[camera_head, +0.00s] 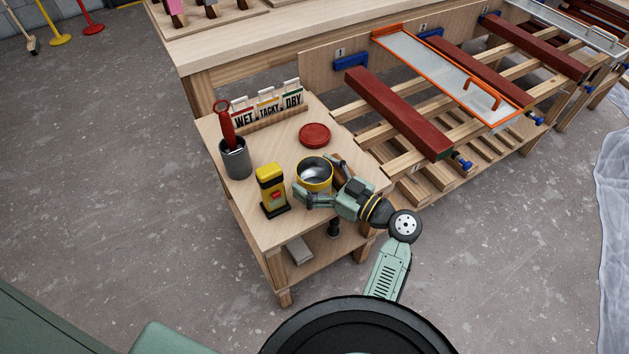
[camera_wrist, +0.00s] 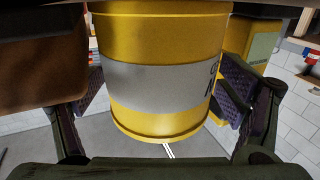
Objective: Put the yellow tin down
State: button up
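The yellow tin (camera_head: 315,185) is open at the top, with a grey inside, and appears upright at the front of the small wooden table. My gripper (camera_head: 318,197) reaches it from the right. In the wrist view the tin (camera_wrist: 160,85) fills the middle, yellow with a grey band and part of some dark lettering. A dark finger pad lies against each side of it, so my gripper (camera_wrist: 165,95) looks shut on it.
On the small table (camera_head: 255,230) are a yellow-black device (camera_head: 271,188), a grey cup (camera_head: 235,160) with a red-handled tool, a red disc (camera_head: 314,135) and WET/TACKY/DRY cards (camera_head: 268,108). A brown wooden piece (camera_head: 342,168) is close beside the tin. Some tabletop around the disc is clear.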

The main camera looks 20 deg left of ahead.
jog(key=c, duration=1.7)
jog(key=shift+r, duration=0.15)
notch_tip(320, 180, up, 28)
jog(key=shift+d+f+b, duration=0.1)
jog(key=shift+f+b, duration=0.05)
jog(key=shift+b, duration=1.05)
